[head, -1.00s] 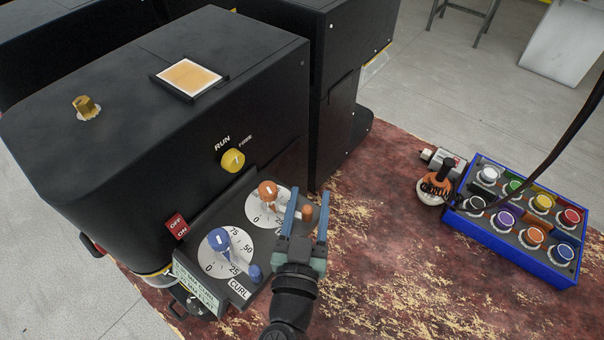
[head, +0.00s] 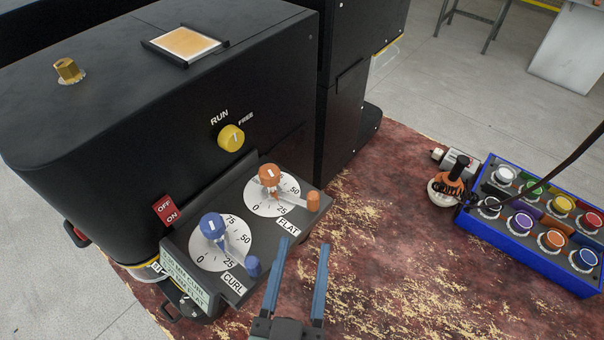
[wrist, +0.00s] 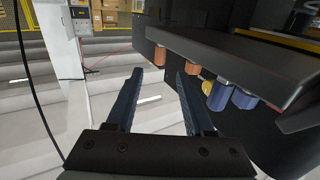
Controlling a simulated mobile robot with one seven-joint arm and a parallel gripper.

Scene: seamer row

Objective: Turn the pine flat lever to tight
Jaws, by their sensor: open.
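The FLAT dial (head: 262,207) is a white disc on the sloped black panel. Its orange hub (head: 269,175) carries a lever ending in an orange knob (head: 313,201), which points to the lower right, between the 25 and 50 marks. In the wrist view an orange knob (wrist: 199,62) hangs from the panel's edge, right of the fingers. My gripper (head: 305,244) is open and empty, with blue fingers, below and apart from the orange knob. Its fingers also show in the wrist view (wrist: 160,73), with nothing between them. No tight mark is readable.
The CURL dial (head: 205,257) with its blue lever knob (head: 253,266) is left of my gripper. A pale card (head: 186,287) has print too small to read. A yellow RUN/FREE knob (head: 231,137) sits above.

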